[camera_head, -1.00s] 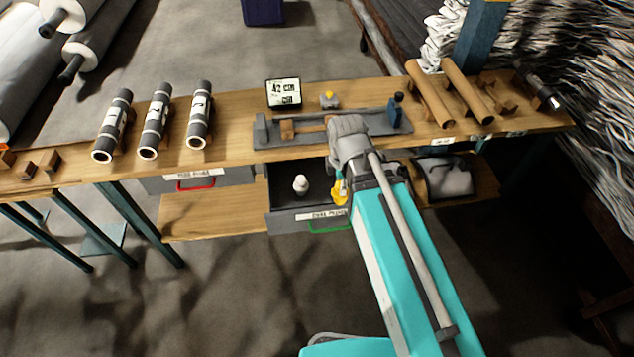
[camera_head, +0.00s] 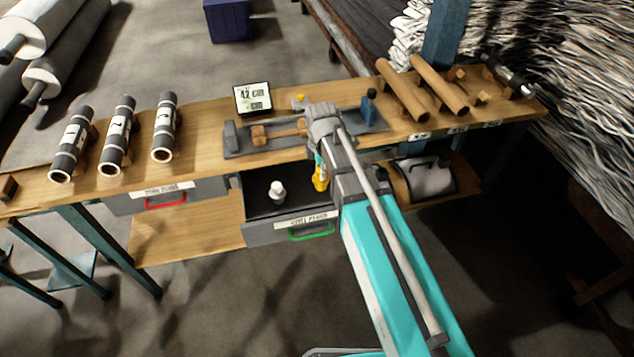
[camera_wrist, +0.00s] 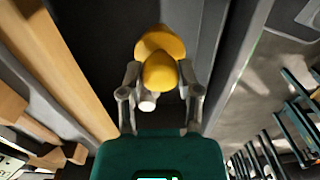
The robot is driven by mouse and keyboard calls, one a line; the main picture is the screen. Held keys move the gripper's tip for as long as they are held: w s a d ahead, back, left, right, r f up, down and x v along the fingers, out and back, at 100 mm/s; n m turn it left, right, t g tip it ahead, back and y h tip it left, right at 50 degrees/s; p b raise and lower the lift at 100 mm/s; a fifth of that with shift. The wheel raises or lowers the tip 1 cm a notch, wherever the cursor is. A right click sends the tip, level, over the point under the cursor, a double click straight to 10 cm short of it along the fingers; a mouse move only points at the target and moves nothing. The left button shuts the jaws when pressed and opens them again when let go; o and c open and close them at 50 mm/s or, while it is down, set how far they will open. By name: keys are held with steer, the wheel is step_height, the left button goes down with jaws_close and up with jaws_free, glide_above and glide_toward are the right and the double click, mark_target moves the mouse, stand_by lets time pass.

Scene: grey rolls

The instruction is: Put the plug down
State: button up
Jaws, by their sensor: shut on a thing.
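The yellow plug (camera_head: 320,177) is held in my gripper (camera_wrist: 160,85), which is shut on it. In the wrist view the plug (camera_wrist: 160,60) shows as two rounded yellow lobes between the fingers. In the head view my arm hides part of the gripper, and the plug hangs at the right side of the open drawer (camera_head: 262,232) with the green handle. I cannot tell whether it touches the drawer floor. A white plug (camera_head: 277,191) stands in the drawer, left of the yellow one. A small white end (camera_wrist: 148,103) shows below the yellow lobes in the wrist view.
The bench top (camera_head: 200,150) lies above the drawer, with a grey fixture (camera_head: 240,142), a display (camera_head: 253,98), dark tubes (camera_head: 117,135) and brown tubes (camera_head: 438,85). A drawer with a red handle (camera_head: 165,203) is at left. Dark drawer floor is free around the white plug.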

steer(key=shift+w+f+b, duration=0.85)
steer(key=shift+w+f, duration=0.15)
steer(key=shift+f, duration=0.25)
steer(key=shift+w+f+b, duration=0.2)
steer(key=shift+f+b, duration=0.8)
steer(key=shift+w+f+b, duration=0.2)
steer(key=shift+f+b, duration=0.75)
steer(key=shift+f, duration=0.05)
steer(key=shift+f, duration=0.1)
steer(key=o, duration=0.9)
steer(key=shift+r, duration=0.25)
